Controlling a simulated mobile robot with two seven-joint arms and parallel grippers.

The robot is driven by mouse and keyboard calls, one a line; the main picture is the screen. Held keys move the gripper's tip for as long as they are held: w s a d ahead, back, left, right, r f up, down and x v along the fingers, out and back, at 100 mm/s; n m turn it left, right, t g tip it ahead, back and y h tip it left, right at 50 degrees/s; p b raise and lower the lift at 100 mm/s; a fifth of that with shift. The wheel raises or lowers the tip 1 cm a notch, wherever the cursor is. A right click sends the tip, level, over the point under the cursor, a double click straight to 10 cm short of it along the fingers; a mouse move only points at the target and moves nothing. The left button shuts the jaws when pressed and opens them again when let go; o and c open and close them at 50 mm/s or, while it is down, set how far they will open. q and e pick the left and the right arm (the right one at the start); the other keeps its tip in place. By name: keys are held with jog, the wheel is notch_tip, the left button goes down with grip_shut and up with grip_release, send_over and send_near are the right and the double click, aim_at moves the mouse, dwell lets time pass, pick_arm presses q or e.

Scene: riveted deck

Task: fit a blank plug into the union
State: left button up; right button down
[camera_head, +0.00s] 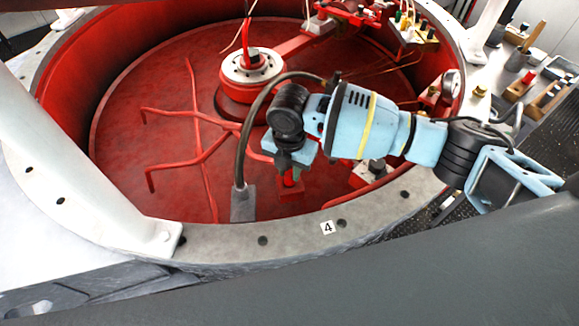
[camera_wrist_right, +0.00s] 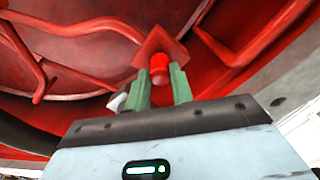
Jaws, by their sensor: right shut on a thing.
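My right gripper (camera_head: 290,178) reaches over the red well from the right, pointing down. In the wrist view its two green fingers (camera_wrist_right: 161,78) are shut on a small red cylindrical piece (camera_wrist_right: 160,66), which looks like the blank plug. Just beyond the piece is a red square block (camera_wrist_right: 158,44); it also shows below the fingers in the head view (camera_head: 291,196). It may carry the union, but I cannot make out an opening. Whether the plug touches the block or is apart from it I cannot tell. My left gripper is not in view.
A grey ring rim (camera_head: 262,240) with bolt holes and a "4" label surrounds the well. Bent red pipes (camera_head: 190,150) lie left of the gripper. A round hub (camera_head: 250,72) stands behind it. A grey post with a hose (camera_head: 243,204) stands close on the left.

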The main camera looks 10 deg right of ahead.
jog(key=c, duration=1.1)
grip_release()
jog(key=shift+c, duration=0.2)
jog(key=shift+r, duration=3.9)
